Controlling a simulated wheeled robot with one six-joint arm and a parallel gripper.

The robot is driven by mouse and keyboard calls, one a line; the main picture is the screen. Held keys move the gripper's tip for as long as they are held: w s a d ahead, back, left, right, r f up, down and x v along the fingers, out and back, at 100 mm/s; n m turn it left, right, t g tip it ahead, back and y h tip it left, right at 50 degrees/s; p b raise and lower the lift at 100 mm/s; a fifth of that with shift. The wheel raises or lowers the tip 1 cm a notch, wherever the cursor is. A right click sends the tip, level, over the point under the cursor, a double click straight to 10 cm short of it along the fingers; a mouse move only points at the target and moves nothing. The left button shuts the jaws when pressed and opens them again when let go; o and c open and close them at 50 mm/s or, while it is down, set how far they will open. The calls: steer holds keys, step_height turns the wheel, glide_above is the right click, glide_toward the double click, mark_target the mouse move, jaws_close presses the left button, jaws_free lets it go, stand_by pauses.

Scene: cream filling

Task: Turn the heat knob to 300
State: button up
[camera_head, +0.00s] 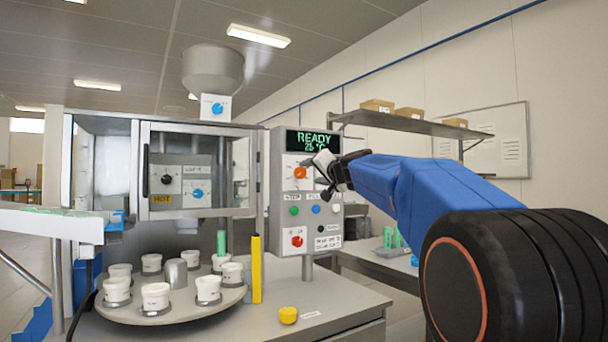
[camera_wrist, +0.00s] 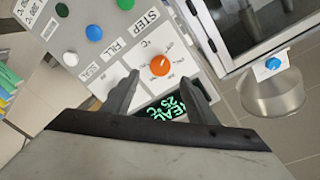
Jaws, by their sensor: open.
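The heat knob (camera_head: 300,173) is an orange dial on a white plate, high on the grey control panel (camera_head: 283,240). It shows whole in the wrist view (camera_wrist: 160,65), with °C and small marks around it that are too small to read. The display (camera_head: 312,142) above it reads READY 25 °C in green. My gripper (camera_head: 322,170) is just right of the knob in the head view. In the wrist view my gripper (camera_wrist: 161,78) has its two fingers apart, one to each side of the knob's lower part. I cannot tell whether they touch it.
Green (camera_head: 294,211), blue (camera_head: 316,209) and red (camera_head: 297,241) buttons sit lower on the panel. A turntable (camera_head: 170,312) with several white cups stands left, beside a yellow post (camera_head: 256,268). A glass-doored cabinet (camera_head: 198,165) adjoins the panel.

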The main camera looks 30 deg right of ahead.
mark_target(301, 173)
steer(key=w, duration=0.7)
steer(key=shift+w+d, duration=0.1)
steer(key=shift+d, duration=0.1)
steer(key=shift+c, duration=0.3)
steer(key=c, duration=1)
